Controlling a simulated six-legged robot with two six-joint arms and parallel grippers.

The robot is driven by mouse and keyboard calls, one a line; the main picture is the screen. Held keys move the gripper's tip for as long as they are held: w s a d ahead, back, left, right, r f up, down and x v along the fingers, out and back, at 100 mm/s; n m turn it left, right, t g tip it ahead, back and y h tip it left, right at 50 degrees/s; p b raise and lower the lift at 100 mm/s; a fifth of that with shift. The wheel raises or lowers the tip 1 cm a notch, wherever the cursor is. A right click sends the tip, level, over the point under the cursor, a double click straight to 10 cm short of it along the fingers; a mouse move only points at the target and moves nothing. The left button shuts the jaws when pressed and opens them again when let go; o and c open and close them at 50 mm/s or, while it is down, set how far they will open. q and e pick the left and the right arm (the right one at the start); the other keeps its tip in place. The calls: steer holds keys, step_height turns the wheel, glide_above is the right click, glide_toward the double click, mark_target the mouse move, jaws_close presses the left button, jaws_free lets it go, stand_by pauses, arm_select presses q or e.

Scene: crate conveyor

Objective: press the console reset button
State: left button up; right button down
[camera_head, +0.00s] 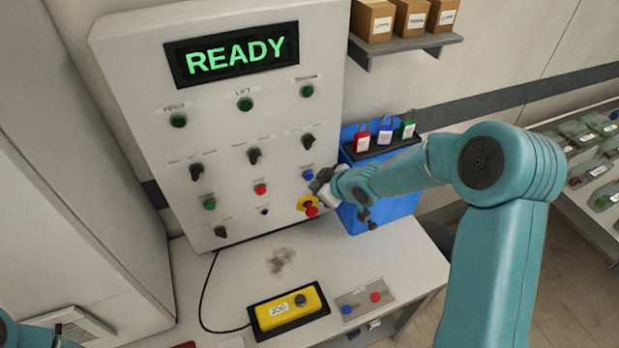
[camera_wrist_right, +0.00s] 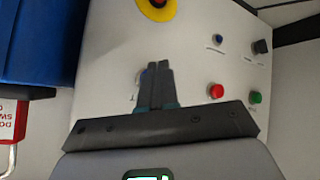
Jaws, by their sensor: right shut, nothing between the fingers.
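The grey console (camera_head: 130,60) stands upright with a display (camera_head: 235,55) reading READY in green. A blue button (camera_head: 308,175) sits on its right side, above a red and yellow emergency stop (camera_head: 307,205). The button labels are too small to read, so I cannot confirm which is reset. My right gripper (camera_head: 318,184) is shut and empty, close to the blue button. In the right wrist view its closed fingers (camera_wrist_right: 157,68) point at the console and largely hide a bluish spot. Contact cannot be told. My left gripper is not in view.
A red button (camera_wrist_right: 216,91) and a green button (camera_wrist_right: 255,97) lie apart from the fingers. A blue box (camera_head: 375,218) with padlocks stands right of the console. A yellow control box (camera_head: 288,308) lies on the bench (camera_head: 345,262). A shelf (camera_head: 410,46) holds boxes above.

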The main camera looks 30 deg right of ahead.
steer(key=s+b, duration=0.3)
steer(key=s, duration=0.2)
steer(key=shift+a, duration=0.15)
stand_by(0.8)
